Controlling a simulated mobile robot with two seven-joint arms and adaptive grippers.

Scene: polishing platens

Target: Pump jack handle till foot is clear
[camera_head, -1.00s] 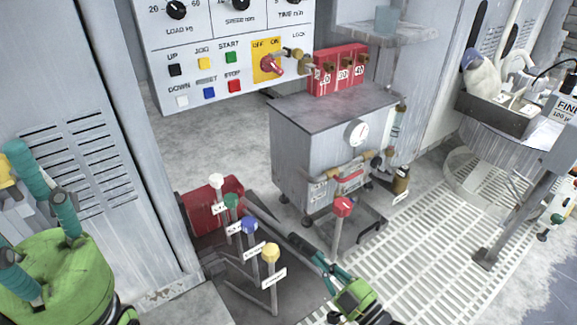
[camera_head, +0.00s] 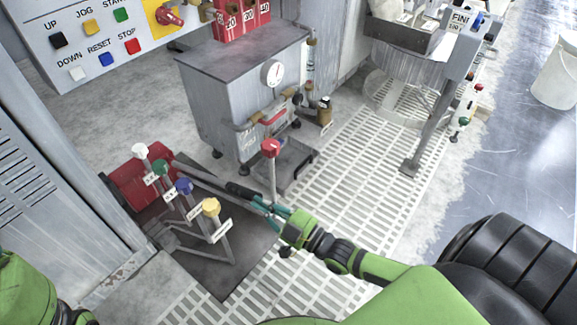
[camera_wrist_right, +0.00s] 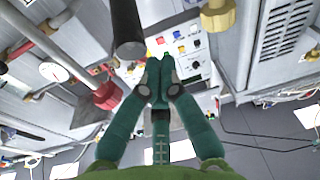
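A red jack body (camera_head: 128,186) sits low at left in the head view, beside the grey cabinet (camera_head: 45,165). Its long bar handle (camera_head: 208,178) slants right and ends in a black grip (camera_head: 240,191). My right gripper (camera_head: 262,208) is at the end of that grip. In the right wrist view its teal fingers (camera_wrist_right: 158,66) are together with nothing visible between them. A black rod end, apparently the handle grip (camera_wrist_right: 128,30), shows just left of the fingertips; contact cannot be told. My left gripper is out of view. I cannot make out the foot at the jack.
Levers with white, green, blue and yellow (camera_head: 211,206) knobs stand in front of the jack. A red-knobbed post (camera_head: 271,148) rises behind my right gripper. A grey unit with a gauge (camera_head: 272,73) stands behind. White grating (camera_head: 350,165) covers the floor to the right.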

